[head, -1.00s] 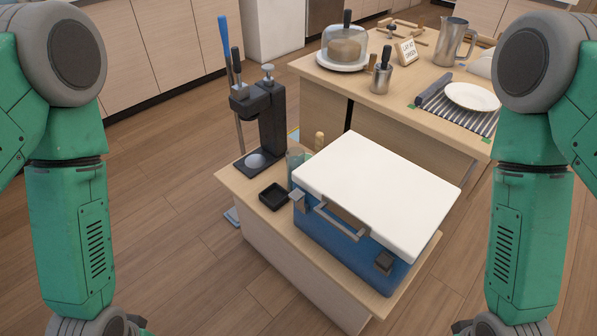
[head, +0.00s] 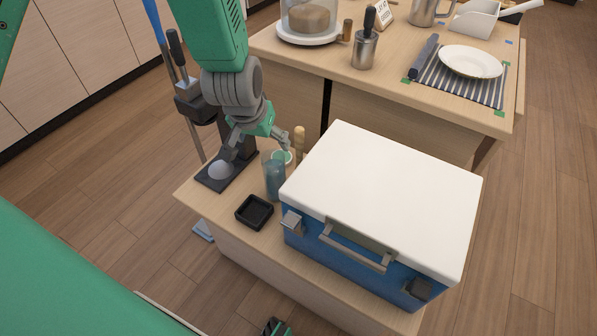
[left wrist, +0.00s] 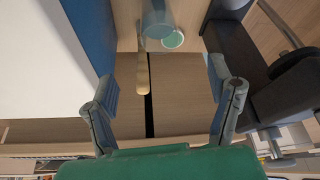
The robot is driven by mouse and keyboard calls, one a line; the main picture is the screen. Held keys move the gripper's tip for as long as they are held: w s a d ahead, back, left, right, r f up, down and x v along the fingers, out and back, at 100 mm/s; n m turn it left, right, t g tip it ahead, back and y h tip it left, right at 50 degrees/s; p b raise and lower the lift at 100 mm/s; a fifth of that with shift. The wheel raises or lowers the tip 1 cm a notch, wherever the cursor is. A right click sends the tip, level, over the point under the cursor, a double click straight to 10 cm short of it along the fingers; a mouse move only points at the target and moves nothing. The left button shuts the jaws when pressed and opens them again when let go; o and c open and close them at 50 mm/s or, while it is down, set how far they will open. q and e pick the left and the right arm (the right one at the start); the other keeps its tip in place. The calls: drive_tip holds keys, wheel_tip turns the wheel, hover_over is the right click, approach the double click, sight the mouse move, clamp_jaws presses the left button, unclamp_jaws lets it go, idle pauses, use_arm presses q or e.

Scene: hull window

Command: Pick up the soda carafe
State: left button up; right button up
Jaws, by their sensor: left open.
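The soda carafe looks to be the clear bluish glass vessel (head: 274,180), upright on the low wooden cabinet beside the blue case.
The white-lidded blue case (head: 385,200) stands close on the right. A black square tray (head: 254,211) is in front. A dark press stand (head: 222,172) is on the left. A wooden handle (head: 300,138) rises behind the carafe. The taller table (head: 400,85) is beyond.

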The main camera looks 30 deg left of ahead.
use_arm(q)
drive_tip(key=b, duration=0.3)
approach(274, 162)
drive_tip(key=shift+s+d+f, duration=0.15)
drive_tip(key=shift+d+f, duration=0.05)
drive_tip(key=shift+f, duration=0.35)
drive_tip(key=shift+a+f, duration=0.15)
drive_tip(key=shift+f, duration=0.2)
drive_tip(key=f, duration=0.1)
drive_tip(key=f+b, duration=0.1)
drive_tip(key=w+f+b, duration=0.1)
drive_tip(key=f, duration=0.1)
drive_tip(key=shift+w+d+f, duration=0.1)
drive_tip(key=shift+d, duration=0.25)
drive_tip(key=shift+w+f+b, duration=0.15)
drive_tip(key=shift+f+b, duration=0.1)
drive_tip(key=shift+b, duration=0.1)
drive_tip(key=shift+a, duration=0.2)
drive_tip(key=c, duration=1.7)
clamp_jaws()
